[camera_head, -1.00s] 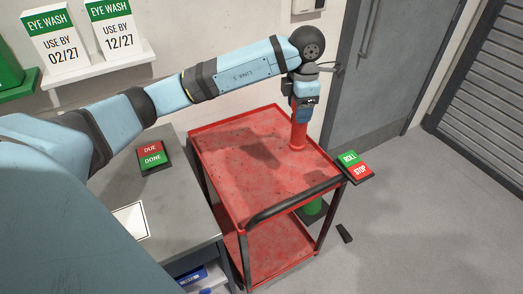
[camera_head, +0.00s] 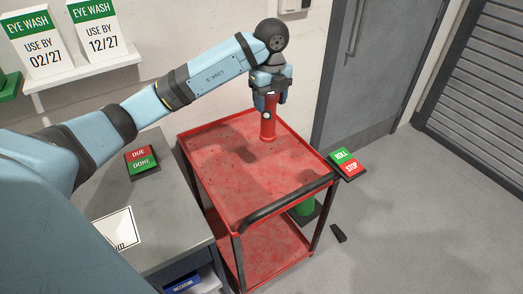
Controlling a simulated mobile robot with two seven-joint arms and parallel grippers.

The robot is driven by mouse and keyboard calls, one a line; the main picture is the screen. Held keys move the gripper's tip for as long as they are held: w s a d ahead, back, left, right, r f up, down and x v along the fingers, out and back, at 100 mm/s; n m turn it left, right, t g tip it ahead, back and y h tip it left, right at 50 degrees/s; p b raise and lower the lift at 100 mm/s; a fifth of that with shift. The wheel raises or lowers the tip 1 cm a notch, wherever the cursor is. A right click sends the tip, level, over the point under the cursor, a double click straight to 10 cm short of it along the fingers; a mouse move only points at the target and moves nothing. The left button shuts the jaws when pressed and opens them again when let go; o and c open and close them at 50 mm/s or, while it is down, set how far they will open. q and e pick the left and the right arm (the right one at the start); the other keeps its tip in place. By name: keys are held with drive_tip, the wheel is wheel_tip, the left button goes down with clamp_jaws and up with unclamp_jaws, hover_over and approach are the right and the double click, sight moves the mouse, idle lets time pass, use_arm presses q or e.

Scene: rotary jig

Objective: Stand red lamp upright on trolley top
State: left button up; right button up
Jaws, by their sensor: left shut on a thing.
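The red lamp (camera_head: 267,128) is upright at the far part of the red trolley top (camera_head: 262,190). Its wider foot is at or very close to the surface; I cannot tell whether it touches. My left gripper (camera_head: 269,100) points down from above and is shut on the upper part of the lamp, with its fingers hiding some of it. My right gripper is not in view.
A ROLL/STOP sign (camera_head: 346,164) sits at the trolley's right corner. A grey bench (camera_head: 172,221) with a DUE/DONE sign (camera_head: 141,161) stands to the left. Most of the trolley top is clear. A door (camera_head: 365,80) is behind to the right.

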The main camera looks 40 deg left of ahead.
use_arm(q)
wheel_tip(320, 180, down, 17)
drive_tip(key=shift+f, duration=0.15)
idle(0.4)
drive_tip(key=shift+f, duration=0.15)
drive_tip(key=o, duration=1.1)
drive_tip(key=shift+c, duration=0.2)
